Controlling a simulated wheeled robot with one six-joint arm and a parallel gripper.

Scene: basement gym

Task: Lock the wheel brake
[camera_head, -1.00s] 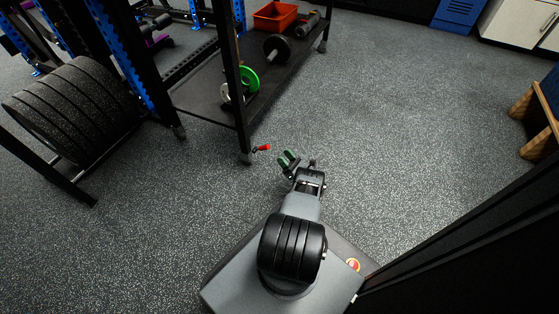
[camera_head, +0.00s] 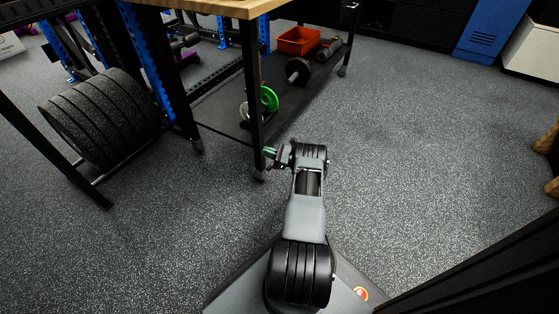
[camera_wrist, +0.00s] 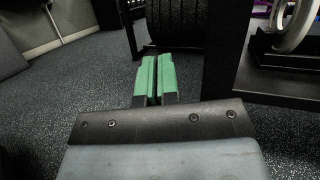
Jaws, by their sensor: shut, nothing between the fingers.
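A wooden-topped cart (camera_head: 215,7) on casters has a black front leg (camera_head: 252,100). The caster (camera_head: 260,174) at the foot of that leg shows only in part, behind my gripper. Its red brake lever is hidden in both views now. My gripper (camera_head: 270,153), with green fingertips, is at the foot of the leg in the head view, just above the caster. In the wrist view, my gripper (camera_wrist: 155,80) has its fingers together with nothing between them. The black leg (camera_wrist: 226,45) stands to their right. I cannot tell whether the fingers touch the lever.
The cart's lower shelf (camera_head: 225,112) holds a green plate (camera_head: 269,98), a dumbbell (camera_head: 298,70) and a red bin (camera_head: 298,41). A rack with large black plates (camera_head: 100,118) stands left. A blue locker (camera_head: 492,35) is at the back right. Open floor lies on the right.

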